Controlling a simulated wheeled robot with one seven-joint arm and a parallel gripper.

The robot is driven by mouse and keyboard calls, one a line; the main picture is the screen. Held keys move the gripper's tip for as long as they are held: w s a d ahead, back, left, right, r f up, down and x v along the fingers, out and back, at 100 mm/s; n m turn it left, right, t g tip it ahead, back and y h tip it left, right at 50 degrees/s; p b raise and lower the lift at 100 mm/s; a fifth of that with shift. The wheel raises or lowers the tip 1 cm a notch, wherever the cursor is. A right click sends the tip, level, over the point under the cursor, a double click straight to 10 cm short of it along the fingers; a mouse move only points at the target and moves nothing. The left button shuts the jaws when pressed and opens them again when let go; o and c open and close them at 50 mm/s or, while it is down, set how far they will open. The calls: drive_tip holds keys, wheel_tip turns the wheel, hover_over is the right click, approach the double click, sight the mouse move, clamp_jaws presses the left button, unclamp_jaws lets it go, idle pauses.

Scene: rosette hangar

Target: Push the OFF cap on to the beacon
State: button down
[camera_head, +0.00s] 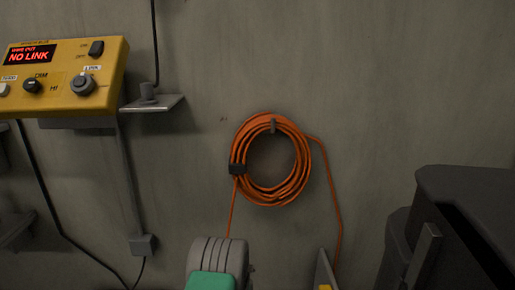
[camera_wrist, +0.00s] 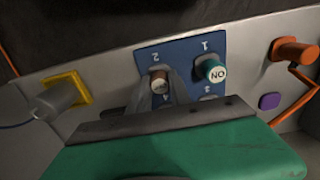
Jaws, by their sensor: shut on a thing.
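In the wrist view, a reddish-brown cap (camera_wrist: 160,77) has small upside-down lettering that seems to read OFF. It is at the blue panel (camera_wrist: 180,53), just below the upside-down number 2. My gripper (camera_wrist: 160,88) is shut on this cap, with its fingers hiding part of it. I cannot tell whether the cap is seated on the panel or just in front of it. A teal cap (camera_wrist: 211,70) marked ON, upside down, sits beside it near number 1. I cannot make out a beacon in either view.
The panel is on a grey housing (camera_wrist: 115,65) with an orange crank (camera_wrist: 296,50), a purple button (camera_wrist: 269,101) and a grey plug in a yellow frame (camera_wrist: 82,86). In the head view, a yellow box (camera_head: 115,75) reads NO LINK, and an orange cable coil (camera_head: 240,140) hangs on the wall.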

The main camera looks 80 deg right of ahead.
drive_tip(key=shift+r+p, duration=2.35)
drive_tip(key=shift+r, duration=0.65)
drive_tip(key=s+d+r, duration=0.8)
drive_tip(key=d+r, duration=0.3)
drive_tip(key=d, duration=0.1)
drive_tip(key=shift+a+f, duration=0.15)
drive_tip(key=shift+f, duration=1.3)
drive_tip(key=shift+a+f, duration=0.1)
drive_tip(key=shift+f, duration=1.35)
drive_tip(key=shift+f+b, duration=0.35)
drive_tip(key=shift+f, duration=0.05)
drive_tip(key=shift+f, duration=0.1)
